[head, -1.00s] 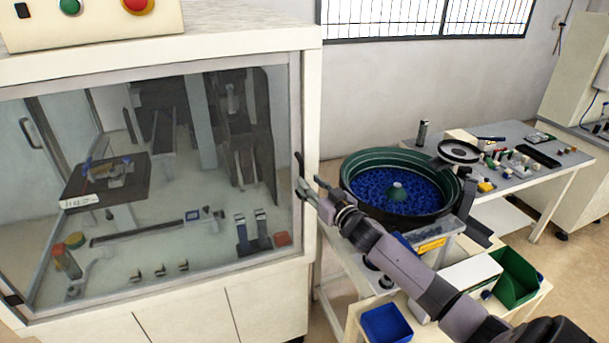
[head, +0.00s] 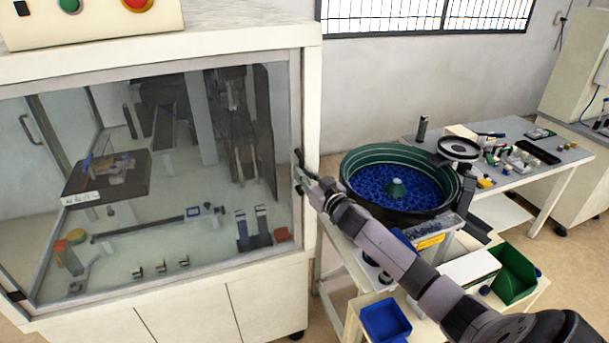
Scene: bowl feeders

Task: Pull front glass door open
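The front glass door (head: 165,215) of the white cabinet fills the left of the head view and looks shut in its frame. Its dark upright handle (head: 298,158) is at the right edge of the door, with its lower part hidden by my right gripper. My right gripper (head: 302,182) is at the handle, its fingertips at or around the handle's lower part. The fingers are small and overlap the handle, so I cannot tell whether they are closed on it. My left gripper is out of view.
A green bowl feeder (head: 397,187) with blue parts stands right of the cabinet, close behind my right arm. A blue bin (head: 386,322) and a green bin (head: 514,272) sit lower right. A control panel (head: 95,18) with buttons is on top of the cabinet.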

